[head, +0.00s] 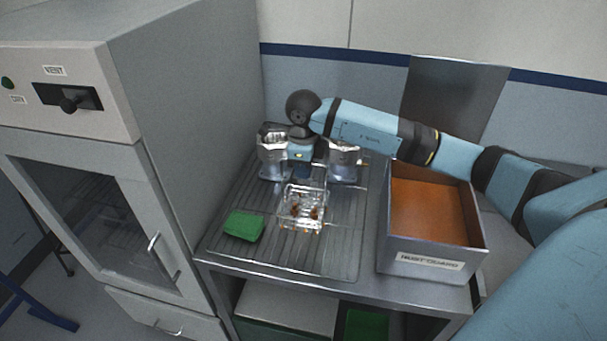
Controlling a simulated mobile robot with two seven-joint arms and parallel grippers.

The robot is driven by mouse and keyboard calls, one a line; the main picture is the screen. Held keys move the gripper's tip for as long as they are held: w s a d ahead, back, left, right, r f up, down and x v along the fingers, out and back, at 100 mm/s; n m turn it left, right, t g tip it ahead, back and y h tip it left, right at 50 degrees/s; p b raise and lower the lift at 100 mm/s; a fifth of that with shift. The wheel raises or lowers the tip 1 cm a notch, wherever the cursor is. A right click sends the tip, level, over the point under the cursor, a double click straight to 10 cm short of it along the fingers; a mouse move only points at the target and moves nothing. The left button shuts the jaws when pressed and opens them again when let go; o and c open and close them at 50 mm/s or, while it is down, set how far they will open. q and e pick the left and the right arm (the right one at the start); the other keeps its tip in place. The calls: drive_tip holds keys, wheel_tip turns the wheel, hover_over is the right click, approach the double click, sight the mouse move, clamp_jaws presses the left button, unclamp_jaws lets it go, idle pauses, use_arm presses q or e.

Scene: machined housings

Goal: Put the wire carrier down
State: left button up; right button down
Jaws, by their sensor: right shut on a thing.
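The wire carrier (302,213) is a small open basket of shiny wire, with small brown-orange bits showing in it. It is over the front middle of the ribbed metal rack top (345,250); I cannot tell whether it touches the ribs. My right gripper (302,178) reaches in from the right, points down and is shut on the wire carrier at its back side. The fingertips are hard to make out against the wire. My left gripper is not in view.
Two shiny machined housings (271,155) (344,163) stand behind the carrier, either side of my gripper. A green pad (243,226) lies front left. A grey box (432,264) with orange contents stands right. A grey oven cabinet (190,110) closes off the left.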

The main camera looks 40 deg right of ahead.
wheel_tip(320, 180, down, 3)
drive_tip(key=shift+r, duration=0.2)
drive_tip(key=shift+f, duration=0.15)
drive_tip(key=c, duration=1.3)
unclamp_jaws()
drive_tip(key=shift+o, duration=0.2)
